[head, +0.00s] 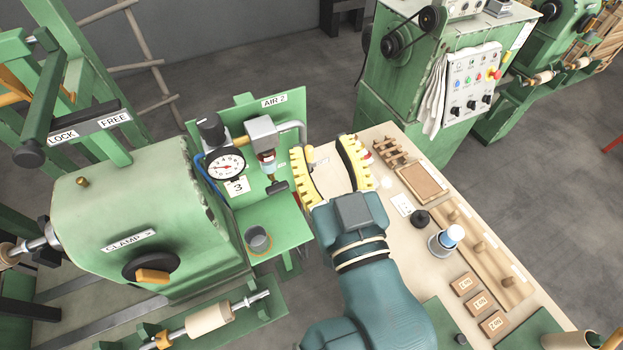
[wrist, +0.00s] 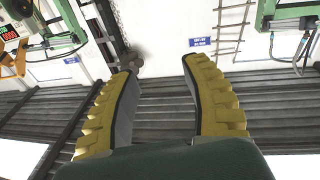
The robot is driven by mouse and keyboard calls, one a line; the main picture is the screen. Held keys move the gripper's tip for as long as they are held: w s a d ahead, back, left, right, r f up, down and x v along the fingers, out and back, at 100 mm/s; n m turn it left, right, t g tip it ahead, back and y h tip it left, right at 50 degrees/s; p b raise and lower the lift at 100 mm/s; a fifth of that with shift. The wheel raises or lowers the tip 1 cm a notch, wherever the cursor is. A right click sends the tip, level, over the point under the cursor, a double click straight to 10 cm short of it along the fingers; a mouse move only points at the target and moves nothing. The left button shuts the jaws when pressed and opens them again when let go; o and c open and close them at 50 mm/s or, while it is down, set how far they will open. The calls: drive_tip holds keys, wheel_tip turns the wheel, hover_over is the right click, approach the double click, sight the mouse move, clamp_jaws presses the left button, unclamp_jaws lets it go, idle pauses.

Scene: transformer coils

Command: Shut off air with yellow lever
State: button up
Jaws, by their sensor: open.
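A green panel labelled AIR 2 (head: 288,116) stands left of my gripper in the head view. It carries a round pressure gauge (head: 225,164), a grey box (head: 262,134) and a small brass-yellow piece (head: 239,141) between them. I cannot tell whether this piece is the yellow lever; no clear lever shows. My gripper (head: 322,147) is open, with yellow ribbed fingers and nothing between them. It is to the right of the panel, apart from the gauge and fittings. In the wrist view, the open fingers (wrist: 158,68) point toward a wall, and no air fittings show there.
A green clamp housing (head: 130,210) with an orange-handled black knob (head: 152,275) stands at left. A wooden bench (head: 408,240) with blocks, pegs and a bottle lies right of my arm. A green control cabinet (head: 405,90) stands behind. A small cup (head: 257,239) sits below the gauge.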

drive_tip(key=m+g+b, duration=0.1)
drive_tip(key=b, duration=0.9)
approach(310, 155)
drive_tip(key=s, duration=0.5)
drive_tip(key=shift+h, duration=0.3)
drive_tip(key=x, duration=1.6)
drive_tip(key=shift+d+b, duration=0.35)
drive_tip(key=shift+d, duration=0.1)
clamp_jaws()
